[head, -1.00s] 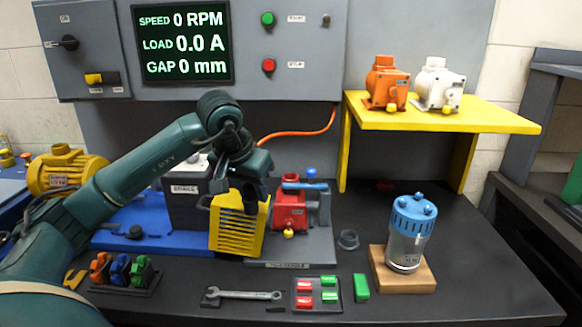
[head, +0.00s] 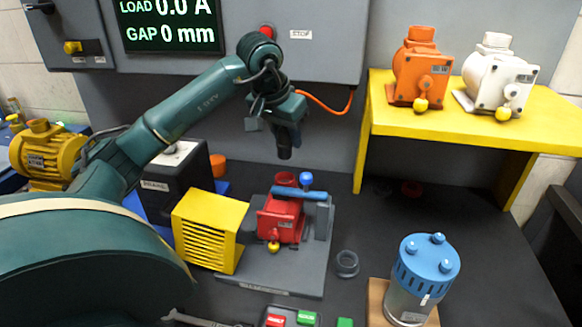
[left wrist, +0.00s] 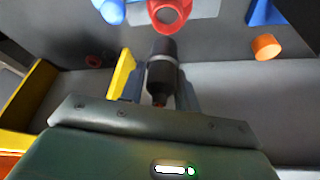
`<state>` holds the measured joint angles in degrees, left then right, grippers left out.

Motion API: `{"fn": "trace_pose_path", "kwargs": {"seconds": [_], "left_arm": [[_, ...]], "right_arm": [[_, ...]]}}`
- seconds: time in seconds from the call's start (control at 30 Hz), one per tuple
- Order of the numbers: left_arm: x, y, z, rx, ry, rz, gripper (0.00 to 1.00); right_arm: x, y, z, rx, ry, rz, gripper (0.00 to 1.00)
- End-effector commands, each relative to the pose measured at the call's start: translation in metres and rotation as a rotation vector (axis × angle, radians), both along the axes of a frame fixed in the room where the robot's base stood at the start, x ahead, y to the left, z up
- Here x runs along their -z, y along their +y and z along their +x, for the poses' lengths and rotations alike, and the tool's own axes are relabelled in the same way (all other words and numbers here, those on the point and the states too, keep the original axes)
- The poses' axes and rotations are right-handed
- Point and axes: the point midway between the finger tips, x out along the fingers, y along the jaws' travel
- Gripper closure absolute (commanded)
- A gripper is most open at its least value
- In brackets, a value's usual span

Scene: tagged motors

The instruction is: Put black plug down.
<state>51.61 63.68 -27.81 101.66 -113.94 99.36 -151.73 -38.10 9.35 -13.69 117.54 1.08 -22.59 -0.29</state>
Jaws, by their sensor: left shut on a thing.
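The black plug (head: 284,152) hangs below my left gripper (head: 287,134), which is shut on it. The gripper is in the air above and behind the red motor (head: 280,220), apart from it. In the left wrist view the plug (left wrist: 161,70) is dark with a grey band and sits between the fingers; the red motor's round opening (left wrist: 170,12) shows just beyond its end. The red motor stands on a grey fixture (head: 285,272) under a blue clamp bar (head: 300,193). My right gripper is not in view.
A yellow slotted guard (head: 208,228) stands left of the motor. A dark ring (head: 347,263) and a blue-capped silver motor (head: 423,275) stand to the right. A yellow shelf (head: 470,125) bears an orange motor (head: 420,72) and a white motor (head: 496,78). The bench under the shelf is mostly clear.

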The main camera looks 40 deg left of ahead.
Motion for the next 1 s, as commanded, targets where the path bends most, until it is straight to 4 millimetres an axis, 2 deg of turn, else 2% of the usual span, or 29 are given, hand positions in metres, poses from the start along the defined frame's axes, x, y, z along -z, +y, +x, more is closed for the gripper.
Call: {"fn": "trace_pose_path", "kwargs": {"seconds": [0.1, 0.27, 0.5, 0.93, 0.97, 1.0], "left_arm": [[0.019, 0.0, 0.0, 0.0, 0.001, 0.001, 0.93], [0.034, 0.0, 0.0, 0.0, 0.0, -0.001, 0.93], [0.066, 0.0, 0.0, -0.001, 0.0, 0.0, 0.93], [0.073, 0.0, 0.0, 0.0, -0.004, 0.0, 0.93], [0.073, 0.0, 0.0, 0.0, -0.003, 0.0, 0.67], [0.072, 0.0, 0.0, 0.0, -0.003, 0.0, 0.63]], "right_arm": [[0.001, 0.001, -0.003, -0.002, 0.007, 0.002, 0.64], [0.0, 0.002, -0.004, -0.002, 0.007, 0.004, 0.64], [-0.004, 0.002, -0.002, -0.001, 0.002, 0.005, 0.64], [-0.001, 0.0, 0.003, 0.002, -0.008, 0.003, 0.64], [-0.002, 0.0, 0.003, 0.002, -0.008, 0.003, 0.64], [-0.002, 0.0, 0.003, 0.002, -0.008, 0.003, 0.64]]}}
